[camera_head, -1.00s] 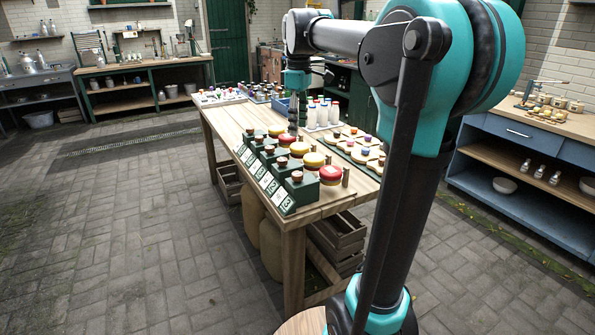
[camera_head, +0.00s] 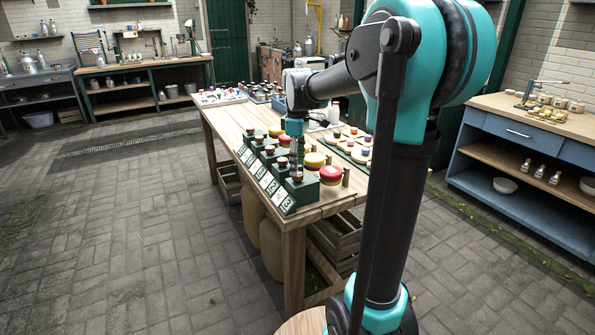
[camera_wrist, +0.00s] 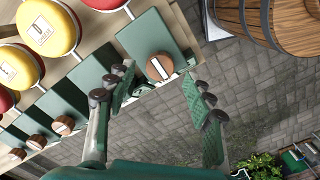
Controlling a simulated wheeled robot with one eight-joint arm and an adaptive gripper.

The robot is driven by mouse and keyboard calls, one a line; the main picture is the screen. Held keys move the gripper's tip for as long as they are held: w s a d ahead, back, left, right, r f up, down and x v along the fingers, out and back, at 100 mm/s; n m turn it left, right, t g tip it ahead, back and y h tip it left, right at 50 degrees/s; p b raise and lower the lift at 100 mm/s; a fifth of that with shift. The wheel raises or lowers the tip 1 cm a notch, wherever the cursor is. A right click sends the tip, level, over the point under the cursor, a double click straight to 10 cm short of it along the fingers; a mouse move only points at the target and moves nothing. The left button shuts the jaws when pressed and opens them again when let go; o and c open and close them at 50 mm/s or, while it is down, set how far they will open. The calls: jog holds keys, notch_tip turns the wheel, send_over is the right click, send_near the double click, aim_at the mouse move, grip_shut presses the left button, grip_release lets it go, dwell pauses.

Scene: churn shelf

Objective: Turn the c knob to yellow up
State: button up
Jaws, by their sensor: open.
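My gripper (camera_head: 296,166) hangs pointing down over the near end of this row. In the wrist view my gripper (camera_wrist: 163,97) is open, its two fingers apart with nothing between them. A brown knob with a pale stripe (camera_wrist: 159,66) shows just beyond the fingers, apart from them. More striped knobs (camera_wrist: 64,125) show at lower left. The left finger hides part of a neighbouring box.
Red and yellow round lids (camera_head: 331,174) sit just behind the boxes. White bottles (camera_head: 333,112) and small coloured pieces (camera_head: 366,139) stand further back on the table. A wooden barrel (camera_wrist: 285,25) shows in the wrist view. The paved floor left of the table is clear.

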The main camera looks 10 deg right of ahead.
aim_at(298, 177)
jog(key=shift+f, duration=1.4)
jog(key=c, duration=1.2)
jog(key=shift+o, duration=0.2)
